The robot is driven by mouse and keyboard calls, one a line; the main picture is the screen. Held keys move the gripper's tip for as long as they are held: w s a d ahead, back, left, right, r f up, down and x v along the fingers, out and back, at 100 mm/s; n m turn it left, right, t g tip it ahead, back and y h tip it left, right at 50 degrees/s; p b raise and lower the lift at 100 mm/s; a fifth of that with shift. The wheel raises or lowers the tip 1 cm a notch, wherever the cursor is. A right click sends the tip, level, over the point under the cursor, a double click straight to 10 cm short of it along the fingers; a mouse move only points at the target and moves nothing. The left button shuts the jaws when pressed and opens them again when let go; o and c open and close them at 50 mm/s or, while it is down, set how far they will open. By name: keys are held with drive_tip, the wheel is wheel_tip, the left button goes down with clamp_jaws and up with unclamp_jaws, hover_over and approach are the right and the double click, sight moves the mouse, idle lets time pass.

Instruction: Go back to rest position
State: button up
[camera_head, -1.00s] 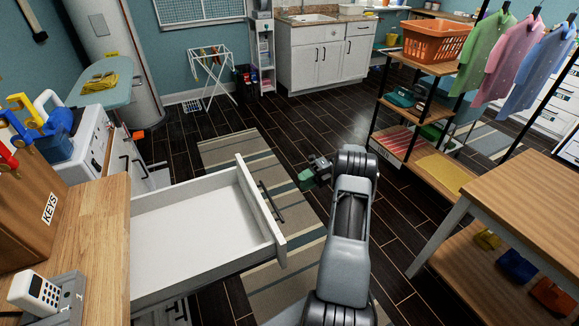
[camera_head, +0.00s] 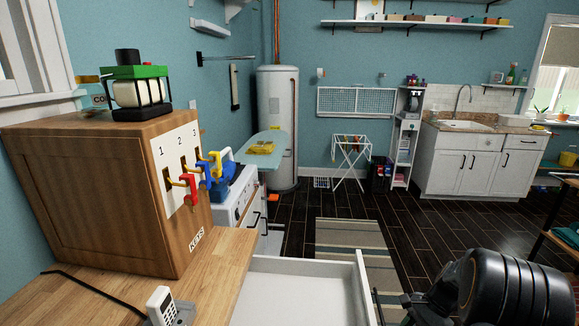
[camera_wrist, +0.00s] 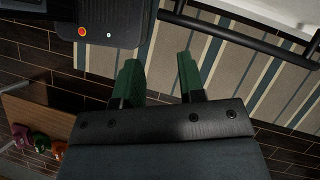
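My gripper (camera_wrist: 159,80) shows in the wrist view with its two green fingers apart and nothing between them. Striped rug shows in the gap. In the head view my dark arm is at the lower right, close to the camera, and I cannot make out the fingers there. The open white drawer (camera_head: 298,292) is left of my arm and looks empty. A dark handle bar (camera_wrist: 237,36) crosses the top of the wrist view, beyond the fingers and apart from them.
A wooden key box (camera_head: 95,200) with red, blue and yellow keys stands on the wooden counter (camera_head: 225,262) at left. A white handset (camera_head: 160,305) is in front of it. The striped rug (camera_head: 350,235) and dark floor lie open ahead. A shelf (camera_head: 562,240) stands at right.

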drive_tip(key=s+a+r+n+t+h+p, duration=0.1)
drive_tip(key=s+a+r+n+t+h, duration=0.1)
drive_tip(key=s+a+r+n, duration=0.3)
drive_tip(key=s+a+r+n+t+h+p, duration=0.2)
drive_tip(key=s+a+r+n, duration=0.3)
drive_tip(key=a+r+n, duration=0.4)
wheel_tip(320, 180, up, 4)
drive_tip(key=shift+s+a+r+n+t+h, duration=0.15)
drive_tip(key=shift+a+n+t+h, duration=0.15)
drive_tip(key=shift+a+t+h, duration=0.5)
drive_tip(key=shift+a, duration=0.15)
